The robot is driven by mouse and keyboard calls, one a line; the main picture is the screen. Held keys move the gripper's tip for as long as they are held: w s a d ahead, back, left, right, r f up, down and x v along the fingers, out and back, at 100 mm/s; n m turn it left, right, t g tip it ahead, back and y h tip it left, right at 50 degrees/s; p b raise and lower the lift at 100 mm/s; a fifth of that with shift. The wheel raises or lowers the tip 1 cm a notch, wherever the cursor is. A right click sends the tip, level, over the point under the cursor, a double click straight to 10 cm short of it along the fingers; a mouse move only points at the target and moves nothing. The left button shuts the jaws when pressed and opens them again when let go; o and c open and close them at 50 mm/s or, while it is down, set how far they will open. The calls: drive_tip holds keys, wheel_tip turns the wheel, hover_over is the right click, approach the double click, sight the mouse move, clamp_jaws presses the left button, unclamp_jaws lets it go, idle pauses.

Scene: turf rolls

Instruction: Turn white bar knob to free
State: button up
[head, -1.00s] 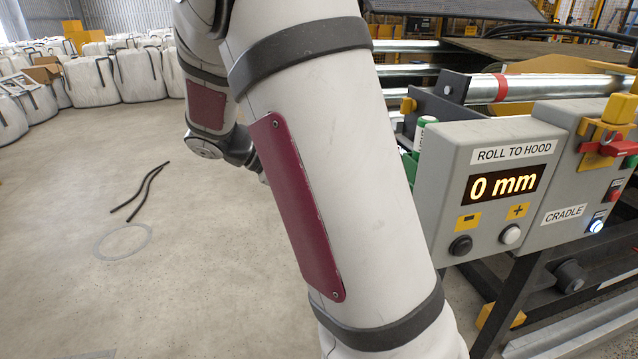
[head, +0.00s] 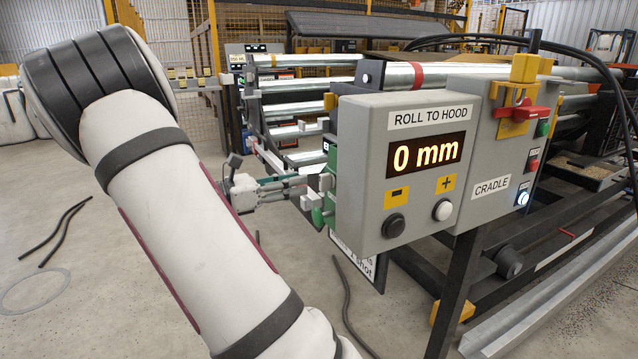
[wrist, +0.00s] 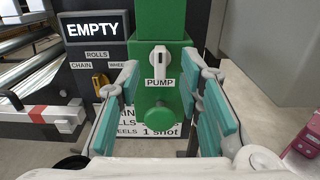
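The white bar knob (wrist: 159,62) is upright on a green box (wrist: 160,18), above a PUMP label, in the wrist view. A round green knob (wrist: 159,117) sits below the label. My gripper (wrist: 163,75) is open, its teal-padded fingers spread left and right of the knob's line; no contact shows, and I cannot tell the remaining gap. In the head view my gripper (head: 306,188) reaches the green box (head: 326,205) on the left side of the grey panel. The white bar knob cannot be made out there.
A dark panel (wrist: 97,55) reading EMPTY, with a yellow selector (wrist: 100,80), stands left of the green box. The grey ROLL TO HOOD box (head: 405,170) shows 0 mm; the CRADLE box (head: 500,150) has a red handle (head: 520,113). Black hoses (head: 55,230) lie on the floor.

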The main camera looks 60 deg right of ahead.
sight(320, 176)
drive_tip(key=b+x, duration=0.2)
drive_tip(key=x, duration=0.5)
drive_tip(key=shift+c, duration=0.5)
clamp_jaws()
